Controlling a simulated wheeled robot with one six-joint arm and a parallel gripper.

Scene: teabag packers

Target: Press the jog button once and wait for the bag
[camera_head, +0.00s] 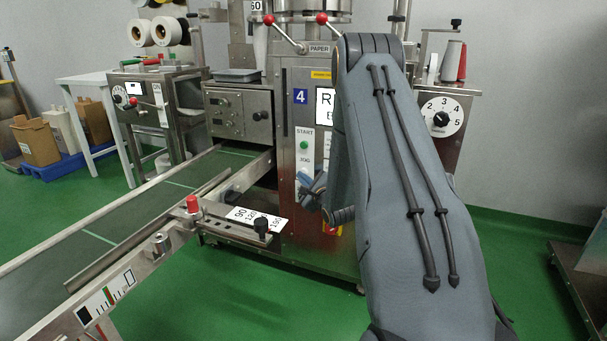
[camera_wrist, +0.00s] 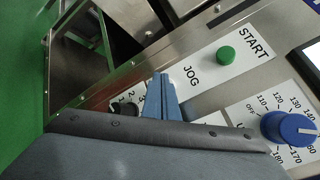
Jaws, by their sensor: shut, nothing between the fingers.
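The packing machine's front panel (camera_head: 284,109) carries a white strip with a green START button (camera_head: 304,145) and a JOG label (camera_head: 305,162) below it. The START button also shows in the wrist view (camera_wrist: 226,55), with the JOG label (camera_wrist: 190,73) beside it. My gripper (camera_head: 304,180) is shut and empty, its blue fingertips (camera_wrist: 160,77) close to the panel just beside the JOG label. The jog button itself is not visible; my fingers cover that part of the strip. I cannot tell whether the fingertips touch it.
A blue knob (camera_wrist: 287,128) with a numbered dial sits to the right in the wrist view. A green conveyor belt (camera_head: 130,205) runs left of the machine; no bag is visible on it. Green floor is open in front.

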